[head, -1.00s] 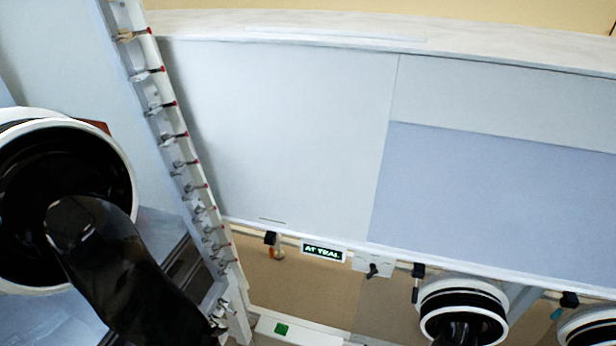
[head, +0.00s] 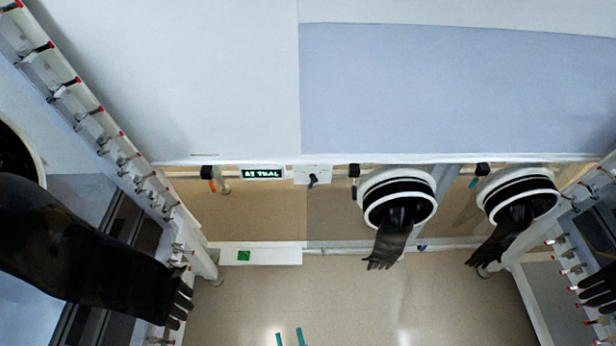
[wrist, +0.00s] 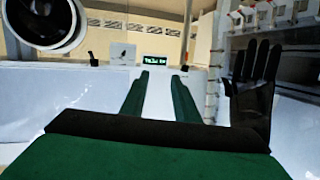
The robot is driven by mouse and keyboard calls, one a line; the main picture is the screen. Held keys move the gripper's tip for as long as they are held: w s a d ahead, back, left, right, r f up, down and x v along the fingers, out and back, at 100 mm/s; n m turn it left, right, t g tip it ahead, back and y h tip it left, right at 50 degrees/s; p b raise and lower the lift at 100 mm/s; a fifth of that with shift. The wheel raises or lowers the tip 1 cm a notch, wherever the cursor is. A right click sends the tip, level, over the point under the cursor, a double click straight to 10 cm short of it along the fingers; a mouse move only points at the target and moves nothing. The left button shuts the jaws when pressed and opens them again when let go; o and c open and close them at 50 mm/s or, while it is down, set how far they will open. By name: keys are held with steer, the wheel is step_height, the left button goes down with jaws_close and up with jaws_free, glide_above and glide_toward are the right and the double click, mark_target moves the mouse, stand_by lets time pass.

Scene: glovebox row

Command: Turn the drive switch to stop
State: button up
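The drive switch (head: 312,180) is a small black knob on a white plate, below the front edge of the large cabinet, just right of a lit display (head: 262,173). Its lever looks tilted, but its exact setting is too small to read. In the wrist view a white plate with a dark knob (wrist: 123,52) shows left of the green-lettered display (wrist: 155,60). My gripper (head: 290,338) shows as two teal fingertips at the bottom of the head view, well apart from the switch. In the wrist view its two green fingers (wrist: 158,95) are apart with nothing between them.
Black gloves hang from white ports (head: 400,200) right of the switch. Another black glove (head: 100,255) reaches in at left. Black-handled valves (head: 207,178) flank the display. A white ledge with a green button (head: 243,256) sits below. The floor between is clear.

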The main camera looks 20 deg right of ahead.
steer(key=w+d+f+m+t+h, duration=0.1)
steer(key=w+d+f+m, duration=0.15)
steer(key=w, duration=0.55)
steer(key=w+d+f+m+h, duration=0.1)
steer(key=w+d+f+m, duration=0.2)
steer(key=w, duration=0.5)
steer(key=m+h, duration=0.2)
steer(key=m, duration=0.1)
glide_toward(313, 186)
steer(key=shift+n+t, duration=0.25)
steer(key=shift+t, duration=0.15)
steer(key=x, duration=0.8)
steer(key=shift+f, duration=0.4)
jaws_close()
